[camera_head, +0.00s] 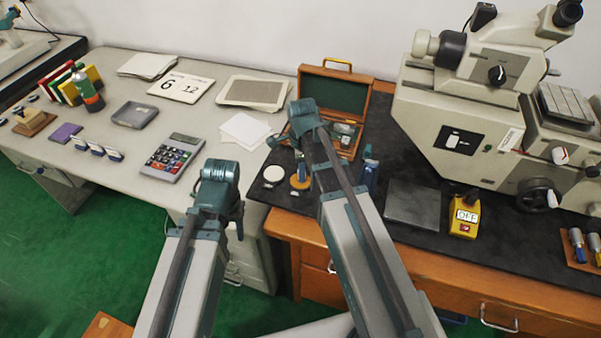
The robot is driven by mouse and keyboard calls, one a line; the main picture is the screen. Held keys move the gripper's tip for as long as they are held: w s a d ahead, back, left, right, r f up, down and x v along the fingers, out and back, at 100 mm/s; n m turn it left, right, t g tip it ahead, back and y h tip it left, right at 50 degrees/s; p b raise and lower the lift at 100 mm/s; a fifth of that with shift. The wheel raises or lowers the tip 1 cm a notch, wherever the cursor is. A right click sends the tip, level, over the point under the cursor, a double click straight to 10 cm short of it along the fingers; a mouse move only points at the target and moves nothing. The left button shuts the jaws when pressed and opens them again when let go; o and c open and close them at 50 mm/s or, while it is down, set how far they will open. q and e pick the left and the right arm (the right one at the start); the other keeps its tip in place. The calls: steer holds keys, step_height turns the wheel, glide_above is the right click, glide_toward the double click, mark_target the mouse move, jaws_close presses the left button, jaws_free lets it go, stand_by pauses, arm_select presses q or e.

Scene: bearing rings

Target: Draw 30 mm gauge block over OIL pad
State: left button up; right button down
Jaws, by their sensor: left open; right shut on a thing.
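A wooden case (372,97) with a green-lined lid stands open on the black bench top, with small metal pieces in it. A round white pad (273,174) and an amber pad (300,183) lie in front of the case; I cannot read a label on either. My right gripper (299,160) is low over the amber pad, shut on a small piece, probably the gauge block, mostly hidden. Whether that piece touches the pad I cannot tell. My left gripper (237,222) is open, left of the bench's front corner, and partly hidden by its own wrist.
A dark blue upright item (369,172) stands right of my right forearm. A dark flat plate (413,204), a yellow OFF box (465,216) and a large machine (460,125) fill the right. A calculator (173,157) and papers (244,130) lie on the grey desk.

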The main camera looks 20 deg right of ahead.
steer(key=shift+s+a, duration=0.15)
steer(key=shift+s, duration=0.05)
stand_by(0.5)
steer(key=shift+s+a, duration=0.1)
steer(key=shift+s, duration=0.1)
steer(key=shift+r, duration=0.1)
step_height(320, 180, up, 5)
steer(key=p, duration=0.5)
stand_by(0.5)
